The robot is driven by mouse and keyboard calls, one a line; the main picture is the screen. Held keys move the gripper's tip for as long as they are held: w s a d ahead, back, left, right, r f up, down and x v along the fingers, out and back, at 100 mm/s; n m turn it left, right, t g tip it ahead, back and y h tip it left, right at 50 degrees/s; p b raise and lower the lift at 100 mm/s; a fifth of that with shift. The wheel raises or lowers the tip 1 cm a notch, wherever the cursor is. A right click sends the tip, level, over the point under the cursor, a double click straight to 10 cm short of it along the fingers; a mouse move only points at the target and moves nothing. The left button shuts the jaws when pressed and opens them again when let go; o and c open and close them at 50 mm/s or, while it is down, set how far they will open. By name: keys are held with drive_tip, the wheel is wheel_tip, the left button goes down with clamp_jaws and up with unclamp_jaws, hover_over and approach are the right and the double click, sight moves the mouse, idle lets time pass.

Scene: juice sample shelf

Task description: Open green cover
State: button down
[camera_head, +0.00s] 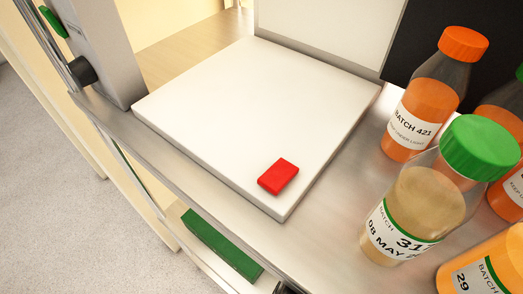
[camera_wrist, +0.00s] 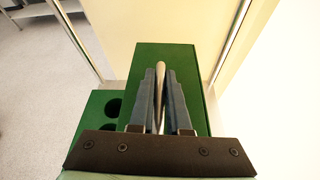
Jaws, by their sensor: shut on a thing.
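The green cover (camera_wrist: 150,55) is a flat green panel in the wrist view, lying ahead of and beneath my fingers. A thin pale upright handle (camera_wrist: 161,70) stands in front of it, between my fingers. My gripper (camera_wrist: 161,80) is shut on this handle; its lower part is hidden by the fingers. A green block with dark round holes (camera_wrist: 97,100) shows at the left beside the cover, partly hidden by my gripper. In the head view a green piece (camera_head: 222,245) sits below the shelf edge; I cannot tell if it is the cover. My gripper is not clearly seen there.
In the head view, a white board (camera_head: 215,120) lies on the metal shelf (camera_head: 335,200) with a red block (camera_head: 278,177) on its near corner. Several juice bottles stand at the right, one green-capped (camera_head: 415,210). Pale walls flank the cover in the wrist view.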

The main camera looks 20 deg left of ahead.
drive_tip(key=shift+f, duration=0.1)
drive_tip(key=c, duration=0.9)
unclamp_jaws()
drive_tip(key=shift+s+d+r, duration=0.1)
drive_tip(key=shift+d+r, duration=0.2)
drive_tip(key=shift+d, duration=0.15)
drive_tip(key=p+v, duration=0.1)
drive_tip(key=v, duration=1.1)
drive_tip(key=shift+p, duration=0.4)
drive_tip(key=shift+f, duration=0.1)
